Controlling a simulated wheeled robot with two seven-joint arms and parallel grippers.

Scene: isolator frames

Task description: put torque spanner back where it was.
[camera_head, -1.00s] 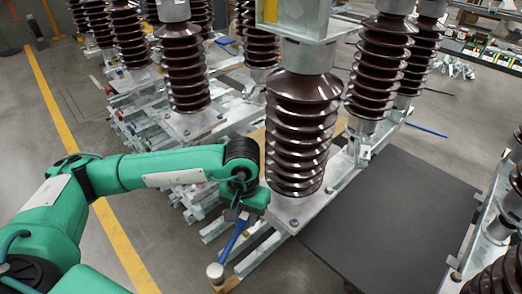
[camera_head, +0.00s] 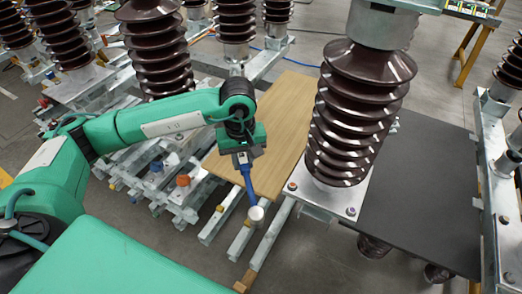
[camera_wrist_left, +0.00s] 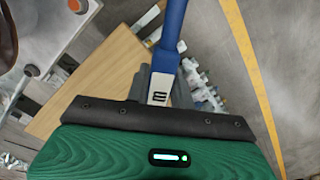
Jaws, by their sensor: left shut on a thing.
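My left gripper (camera_head: 243,158) is shut on the torque spanner (camera_head: 249,185), which has a blue handle and a pale round end. The spanner hangs tilted down from the jaws, with its round end toward the front. In the left wrist view the blue handle (camera_wrist_left: 172,35) runs up from the jaws, and the part in the grip is hidden. A wooden board (camera_head: 282,125) lies behind and to the right of the gripper. The board also shows in the left wrist view (camera_wrist_left: 100,80), left of the spanner. My right gripper is out of view.
A large brown ribbed insulator (camera_head: 355,115) stands on a bolted metal base right of the gripper. Metal rails (camera_head: 268,238) run below the spanner. A dark flat panel (camera_head: 420,190) lies at the right. More insulators (camera_head: 155,45) stand behind the arm.

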